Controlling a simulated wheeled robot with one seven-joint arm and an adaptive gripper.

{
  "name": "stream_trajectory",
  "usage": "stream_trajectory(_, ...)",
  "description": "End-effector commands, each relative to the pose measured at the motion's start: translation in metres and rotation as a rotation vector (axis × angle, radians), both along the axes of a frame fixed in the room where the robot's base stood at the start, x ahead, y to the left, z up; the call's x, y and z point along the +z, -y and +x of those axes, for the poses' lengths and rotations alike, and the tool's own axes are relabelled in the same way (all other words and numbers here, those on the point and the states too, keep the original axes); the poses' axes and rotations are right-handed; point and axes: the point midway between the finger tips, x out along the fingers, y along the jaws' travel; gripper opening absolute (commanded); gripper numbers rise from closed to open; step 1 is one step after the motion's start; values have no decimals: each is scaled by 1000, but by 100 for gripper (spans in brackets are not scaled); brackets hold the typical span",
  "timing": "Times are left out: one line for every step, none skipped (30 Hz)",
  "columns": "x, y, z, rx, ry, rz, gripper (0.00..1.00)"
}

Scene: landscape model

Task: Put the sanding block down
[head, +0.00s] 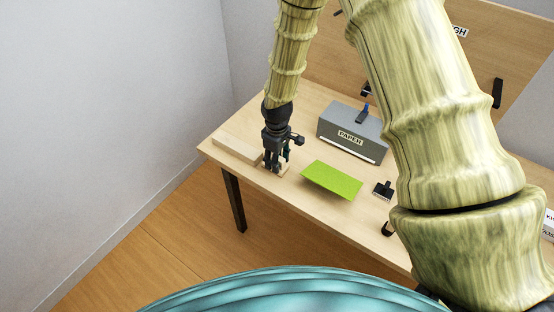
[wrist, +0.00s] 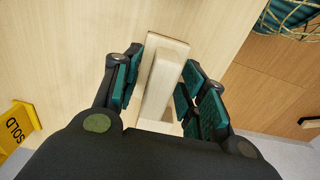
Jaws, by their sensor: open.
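The sanding block (wrist: 158,85) is pale wood, with a narrow raised part on a slightly wider base. In the wrist view it lies between the two fingers of my gripper (wrist: 161,78). The fingers are open, one on each side, with a visible gap near their tips. In the head view my gripper (head: 276,168) points down at the left end of the table (head: 222,142). Only a small pale edge of the block (head: 285,171) shows beside the fingertips there; the rest is hidden. The block appears to rest on the tabletop.
A pale wooden piece (head: 237,150) lies left of my gripper. To the right are a green sheet (head: 332,180), a grey PAPER box (head: 350,134) and a dark brush-like tool (head: 383,190).

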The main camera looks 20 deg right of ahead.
Motion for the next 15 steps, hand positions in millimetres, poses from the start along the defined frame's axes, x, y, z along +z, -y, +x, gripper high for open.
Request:
stream_trajectory(2,0,0,0,1,1,42)
stream_trajectory(4,0,1,0,1,1,42)
stream_trajectory(7,0,1,-1,1,0,42)
stream_trajectory(10,0,1,-1,2,0,42)
stream_trajectory(13,0,1,-1,4,0,42)
stream_trajectory(17,0,1,-1,3,1,42)
stream_trajectory(20,0,1,-1,3,1,42)
stream_trajectory(24,0,1,-1,3,1,42)
stream_trajectory(29,0,1,-1,2,0,42)
stream_trajectory(32,0,1,-1,2,0,42)
stream_trajectory(36,0,1,-1,3,1,42)
stream_trajectory(41,0,1,0,3,1,42)
stream_trajectory(44,0,1,0,3,1,42)
stream_trajectory(48,0,1,0,3,1,42)
stream_trajectory(54,0,1,0,4,1,42)
